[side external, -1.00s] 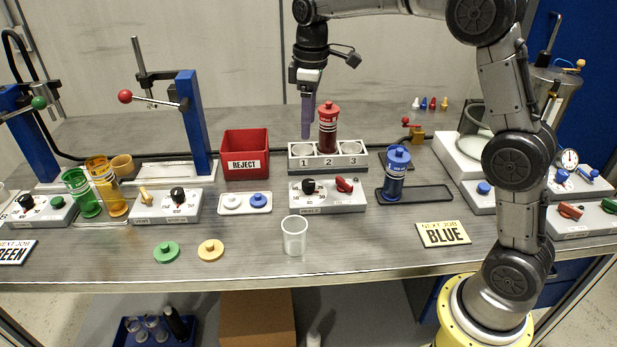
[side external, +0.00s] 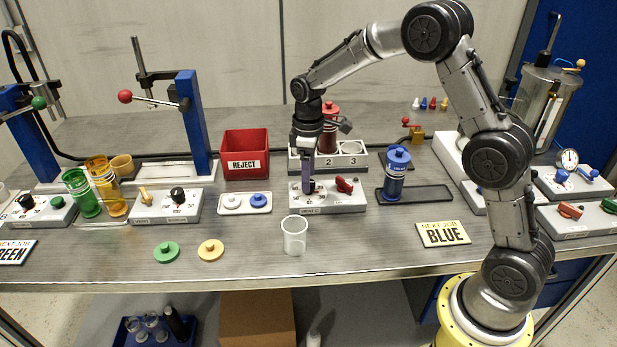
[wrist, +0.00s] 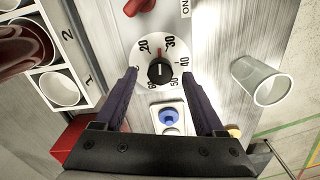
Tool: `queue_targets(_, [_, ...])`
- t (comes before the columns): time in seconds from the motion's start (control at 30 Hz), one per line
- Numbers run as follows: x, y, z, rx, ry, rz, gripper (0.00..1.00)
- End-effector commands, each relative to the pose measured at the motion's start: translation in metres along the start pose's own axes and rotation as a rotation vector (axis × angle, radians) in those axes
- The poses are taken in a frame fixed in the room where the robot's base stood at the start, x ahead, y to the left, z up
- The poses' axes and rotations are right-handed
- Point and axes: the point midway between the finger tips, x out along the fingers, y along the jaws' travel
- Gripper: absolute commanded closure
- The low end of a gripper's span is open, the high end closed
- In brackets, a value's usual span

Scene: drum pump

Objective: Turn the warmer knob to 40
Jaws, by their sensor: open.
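The warmer knob (wrist: 160,72) is black and round, on a white dial numbered 20 to 60, in the wrist view. The 40 (wrist: 184,62) is on the dial's right side. My gripper (wrist: 159,76) is open, with one dark finger on each side of the knob; I cannot tell whether they touch it. In the side view my gripper (side external: 309,190) points down over the left part of the grey control box (side external: 335,205) and hides most of the knob.
A red switch (side external: 345,185) is on the same box, right of my gripper. A clear cup (side external: 294,236) stands in front. The numbered rack (side external: 356,162) with a red-capped bottle (side external: 330,120) is close behind. A blue bottle (side external: 396,175) stands to the right.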

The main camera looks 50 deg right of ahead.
Motion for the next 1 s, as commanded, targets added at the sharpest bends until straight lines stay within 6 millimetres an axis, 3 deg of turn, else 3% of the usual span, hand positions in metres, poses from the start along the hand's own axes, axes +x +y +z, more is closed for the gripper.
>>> queue_targets(0.13, [0.0096,-0.0004,0.0005,0.0,-0.002,-0.001,0.28])
queue_targets(0.43, [0.011,-0.0002,0.0003,0.0,-0.001,0.0,0.28])
queue_targets(0.83, [0.0104,-0.0002,0.0002,0.0,0.0,0.0,1.0])
queue_targets(1.0, [0.0102,-0.0001,0.0001,0.001,0.0,0.0,1.0])
